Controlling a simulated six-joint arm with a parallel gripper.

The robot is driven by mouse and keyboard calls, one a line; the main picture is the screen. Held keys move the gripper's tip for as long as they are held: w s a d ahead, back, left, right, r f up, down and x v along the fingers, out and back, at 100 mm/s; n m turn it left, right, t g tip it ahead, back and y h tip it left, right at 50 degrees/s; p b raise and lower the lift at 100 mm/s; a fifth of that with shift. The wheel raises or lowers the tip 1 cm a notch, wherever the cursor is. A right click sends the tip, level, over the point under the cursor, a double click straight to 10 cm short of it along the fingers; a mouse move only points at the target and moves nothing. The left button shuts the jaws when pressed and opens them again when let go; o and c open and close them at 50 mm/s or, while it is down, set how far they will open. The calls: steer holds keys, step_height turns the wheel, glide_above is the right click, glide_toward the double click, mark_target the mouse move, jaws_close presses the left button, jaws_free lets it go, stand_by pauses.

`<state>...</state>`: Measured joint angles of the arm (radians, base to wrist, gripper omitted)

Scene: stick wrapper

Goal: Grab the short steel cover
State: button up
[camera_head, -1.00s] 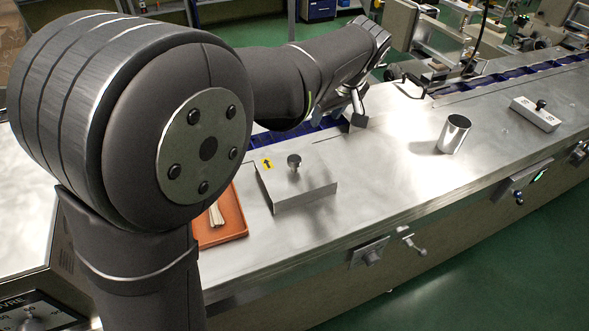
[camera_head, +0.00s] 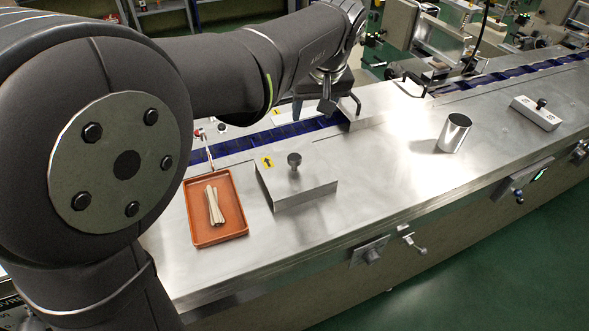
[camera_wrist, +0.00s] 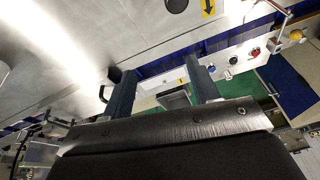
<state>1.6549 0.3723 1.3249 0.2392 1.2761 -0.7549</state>
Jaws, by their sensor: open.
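A low steel cover (camera_head: 305,192) with a round knob (camera_head: 294,160) on top sits on the steel table, near the middle of the head view. A yellow label with a black arrow (camera_head: 267,162) is at its far left corner. My gripper (camera_head: 338,106) is above the far side of the table, behind and to the right of this cover and apart from it. In the wrist view its two fingers (camera_wrist: 160,70) are spread, with nothing between them. A dark knob (camera_wrist: 177,4) and a yellow arrow label (camera_wrist: 208,7) show at that view's top edge.
An orange tray (camera_head: 190,215) with a bundle of pale sticks (camera_head: 214,205) is left of the cover. A steel cylinder (camera_head: 454,133) and a pale block with a knob (camera_head: 536,113) stand to the right. A blue conveyor channel (camera_head: 240,145) runs behind. Table between cover and cylinder is clear.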

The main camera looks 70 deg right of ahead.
steer(key=w+a+r+m+g, duration=0.2)
steer(key=a+r+m, duration=0.3)
steer(key=a+m, duration=0.15)
glide_toward(295, 157)
steer(key=shift+m, duration=0.25)
step_height(295, 157, down, 5)
steer(key=shift+w+f, duration=0.15)
steer(key=f, duration=0.1)
steer(key=d+f, duration=0.1)
steer(key=f, duration=0.1)
steer(key=d+f, duration=0.1)
steer(key=f, duration=0.1)
steer(key=shift+a, duration=0.1)
steer(key=shift+r, duration=0.1)
jaws_close()
